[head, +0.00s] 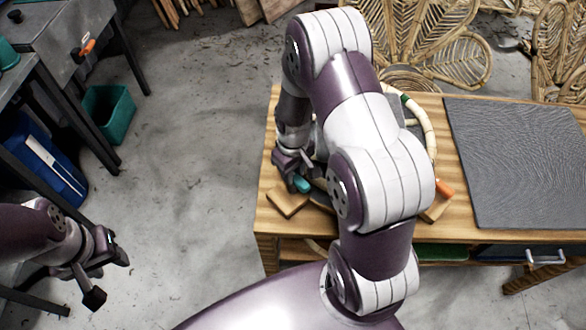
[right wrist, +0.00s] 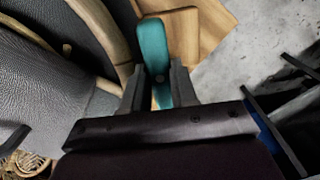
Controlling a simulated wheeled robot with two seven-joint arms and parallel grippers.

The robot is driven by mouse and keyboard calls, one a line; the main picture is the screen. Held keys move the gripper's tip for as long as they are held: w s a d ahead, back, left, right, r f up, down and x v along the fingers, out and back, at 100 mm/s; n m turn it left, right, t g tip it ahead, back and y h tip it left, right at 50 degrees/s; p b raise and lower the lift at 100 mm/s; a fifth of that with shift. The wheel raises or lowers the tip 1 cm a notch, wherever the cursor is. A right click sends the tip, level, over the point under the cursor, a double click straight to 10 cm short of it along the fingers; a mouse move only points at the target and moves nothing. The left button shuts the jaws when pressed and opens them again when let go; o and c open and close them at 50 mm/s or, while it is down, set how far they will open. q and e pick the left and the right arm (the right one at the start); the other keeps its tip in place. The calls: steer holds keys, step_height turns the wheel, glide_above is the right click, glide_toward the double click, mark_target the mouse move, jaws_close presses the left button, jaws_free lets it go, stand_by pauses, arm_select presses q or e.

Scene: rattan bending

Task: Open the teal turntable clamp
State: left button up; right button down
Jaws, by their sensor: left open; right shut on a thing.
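The teal clamp lever (right wrist: 152,45) lies between the fingers of my right gripper (right wrist: 160,85) in the right wrist view. That gripper is shut on it. In the head view a bit of the teal lever (head: 302,184) shows beside my right gripper (head: 290,170), at the left end of the wooden bench. My right arm hides most of the turntable and the bent rattan around it. A dark round surface (right wrist: 45,90) with a rattan pole over it shows in the right wrist view. My left gripper (head: 105,275) is open and empty at the lower left, away from the bench.
The wooden bench (head: 264,212) bears a wooden block (head: 287,200), a curved rattan pole (head: 424,122), an orange handle (head: 444,187) and a dark grey mat (head: 520,160). Rattan panels (head: 440,45) stand behind. A teal bin (head: 108,112) is on the floor. Open floor lies left of the bench.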

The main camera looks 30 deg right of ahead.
stand_by(0.5)
steer(key=c, duration=0.9)
jaws_free()
step_height(320, 180, up, 13)
steer(key=shift+f, duration=0.1)
